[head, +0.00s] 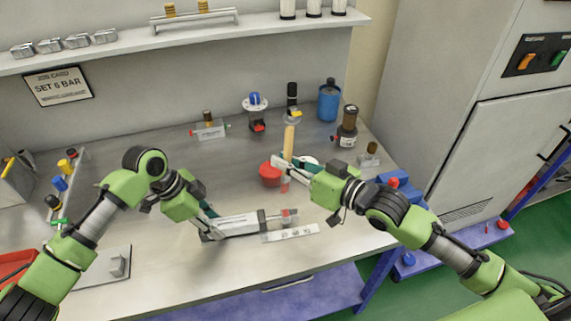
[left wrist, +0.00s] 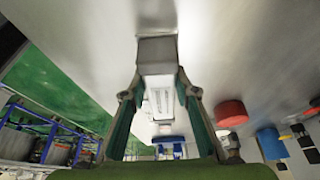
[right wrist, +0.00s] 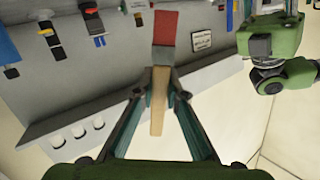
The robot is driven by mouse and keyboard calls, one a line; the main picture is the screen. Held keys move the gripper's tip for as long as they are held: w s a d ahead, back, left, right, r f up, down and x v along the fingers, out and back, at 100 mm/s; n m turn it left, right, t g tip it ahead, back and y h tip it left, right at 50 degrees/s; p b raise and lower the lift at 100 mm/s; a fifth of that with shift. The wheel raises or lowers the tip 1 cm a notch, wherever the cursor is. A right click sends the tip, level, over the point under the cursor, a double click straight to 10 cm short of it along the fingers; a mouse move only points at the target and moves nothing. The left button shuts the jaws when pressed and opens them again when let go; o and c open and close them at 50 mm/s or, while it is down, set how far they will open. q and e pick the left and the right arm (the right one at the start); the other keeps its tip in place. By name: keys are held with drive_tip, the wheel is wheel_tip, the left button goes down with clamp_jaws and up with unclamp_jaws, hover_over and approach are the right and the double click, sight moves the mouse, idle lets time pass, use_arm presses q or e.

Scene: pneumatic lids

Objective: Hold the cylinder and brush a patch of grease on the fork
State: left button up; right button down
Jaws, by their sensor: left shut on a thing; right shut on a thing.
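The silver cylinder (head: 238,225) lies low over the bench in the head view, with a dark collar at its right end. My left gripper (head: 208,222) is shut on its left part; the body also shows between the fingers in the left wrist view (left wrist: 160,95). The fork (head: 289,215), at the rod end, looks grey with a reddish part. My right gripper (head: 284,163) is shut on the wooden handle of the brush (head: 289,142). The brush's reddish head (right wrist: 165,28) points down, above and apart from the fork. A red grease tin (head: 269,175) stands left of the brush.
A pale strip (head: 291,232) with dark marks lies just below the fork. A white disc (head: 308,163) is partly hidden behind the right gripper. The bench's front left has a grey plate (head: 103,268).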

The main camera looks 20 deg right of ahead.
use_arm(q)
drive_tip(key=o, duration=1.1)
drive_tip(key=v, duration=1.2)
drive_tip(key=shift+w+f, duration=0.1)
